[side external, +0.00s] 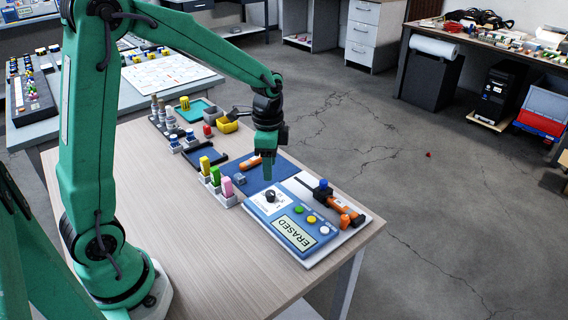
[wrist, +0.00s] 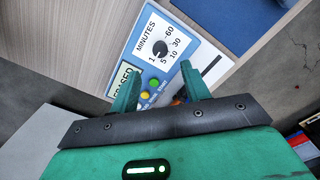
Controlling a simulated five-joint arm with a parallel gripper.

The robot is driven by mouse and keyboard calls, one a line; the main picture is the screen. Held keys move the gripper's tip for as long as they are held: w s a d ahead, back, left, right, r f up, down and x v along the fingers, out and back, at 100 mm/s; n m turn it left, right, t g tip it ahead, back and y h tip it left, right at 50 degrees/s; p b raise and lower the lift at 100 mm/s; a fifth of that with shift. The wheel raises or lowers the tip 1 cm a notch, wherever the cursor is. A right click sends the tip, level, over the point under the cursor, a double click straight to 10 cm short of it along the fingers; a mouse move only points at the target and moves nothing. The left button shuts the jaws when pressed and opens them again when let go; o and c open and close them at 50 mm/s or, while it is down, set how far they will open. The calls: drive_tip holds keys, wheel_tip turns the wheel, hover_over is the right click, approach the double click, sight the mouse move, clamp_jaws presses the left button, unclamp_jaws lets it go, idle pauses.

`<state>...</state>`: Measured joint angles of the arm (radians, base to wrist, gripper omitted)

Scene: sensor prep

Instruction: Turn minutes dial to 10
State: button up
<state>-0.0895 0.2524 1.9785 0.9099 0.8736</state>
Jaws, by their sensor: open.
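The minutes dial is a black knob (side external: 271,196) on the white panel of a blue device (side external: 262,228). In the wrist view the knob (wrist: 160,47) sits under the word MINUTES, ringed by the marks 1, 5, 10, 30 and 60. Its pointer is too small to read surely. The device's display (side external: 296,234) reads ERASED. My gripper (side external: 268,184) points down above the dial, apart from it as far as I can tell. In the wrist view my gripper (wrist: 160,70) is open and empty, its fingertips just below the knob on either side.
Green, yellow and white buttons (side external: 311,219) lie beside the dial panel. An orange-handled tool (side external: 341,209) and a blue block (side external: 323,188) lie to the right. Yellow, green and pink bottles (side external: 215,176) stand to the left. A blue mat (side external: 257,169) lies behind. The table's front left (side external: 175,235) is clear.

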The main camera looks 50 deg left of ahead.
sight(270, 192)
drive_tip(key=shift+f, duration=0.1)
drive_tip(key=shift+f, duration=3.8)
drive_tip(key=shift+c, duration=0.5)
drive_tip(key=c, duration=0.9)
